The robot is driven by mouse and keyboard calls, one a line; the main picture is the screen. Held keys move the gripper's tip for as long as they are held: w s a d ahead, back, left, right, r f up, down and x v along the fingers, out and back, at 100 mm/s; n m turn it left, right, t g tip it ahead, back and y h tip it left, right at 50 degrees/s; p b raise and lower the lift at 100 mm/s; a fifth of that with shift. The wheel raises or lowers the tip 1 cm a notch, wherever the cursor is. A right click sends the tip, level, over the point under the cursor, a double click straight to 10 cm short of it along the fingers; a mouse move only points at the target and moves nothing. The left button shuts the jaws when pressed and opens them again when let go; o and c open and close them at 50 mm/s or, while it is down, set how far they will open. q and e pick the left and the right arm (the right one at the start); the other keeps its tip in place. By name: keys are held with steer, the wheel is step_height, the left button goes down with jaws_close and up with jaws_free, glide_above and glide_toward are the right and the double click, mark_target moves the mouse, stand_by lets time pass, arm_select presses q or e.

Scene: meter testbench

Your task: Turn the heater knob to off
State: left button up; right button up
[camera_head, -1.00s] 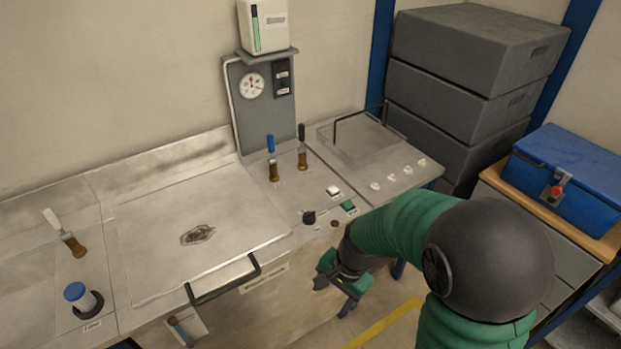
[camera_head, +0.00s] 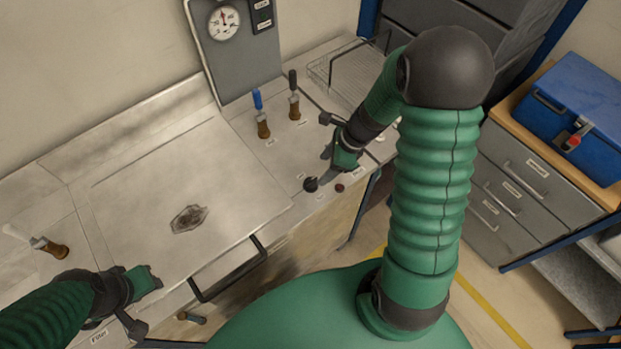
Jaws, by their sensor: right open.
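A small black knob (camera_head: 311,184), which I take to be the heater knob, stands near the front edge of the steel bench's control panel. Its label is too small to read. My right gripper (camera_head: 329,166) is open and empty, just above and to the right of the knob, with its fingers pointing down toward the panel. I cannot tell whether a finger touches the knob. My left gripper (camera_head: 148,283) is low at the left, over the bench's front part, well away from the knob. Its jaw opening is unclear.
A small dark red button (camera_head: 339,188) sits right of the knob. A blue-handled lever (camera_head: 259,115) and a black-handled lever (camera_head: 294,98) stand behind. A wire basket (camera_head: 345,65) is at the back right. A front handle (camera_head: 228,271) sticks out from the bench. A blue toolbox (camera_head: 570,120) is far right.

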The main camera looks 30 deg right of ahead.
mark_target(313, 180)
steer(key=x, duration=0.3)
steer(key=d+x, duration=0.1)
steer(key=x, duration=0.2)
steer(key=b+x, duration=0.1)
steer(key=x, duration=0.3)
steer(key=shift+w+d+f, duration=0.25)
steer(key=shift+d+f, duration=0.05)
steer(key=shift+d, duration=0.05)
steer(key=shift+a+f, duration=0.15)
steer(key=shift+f, duration=0.15)
steer(key=shift+a, duration=0.4)
steer(key=shift+a+r, duration=0.1)
steer(key=shift+a, duration=0.1)
steer(key=shift+c, duration=0.7)
steer(key=c, duration=0.5)
steer(key=shift+d, duration=0.25)
steer(key=c, duration=0.5)
steer(key=shift+c, duration=1)
arm_select(q)
steer(key=shift+w+d+f, duration=0.3)
steer(key=shift+d+f, duration=0.05)
steer(key=shift+f, duration=0.35)
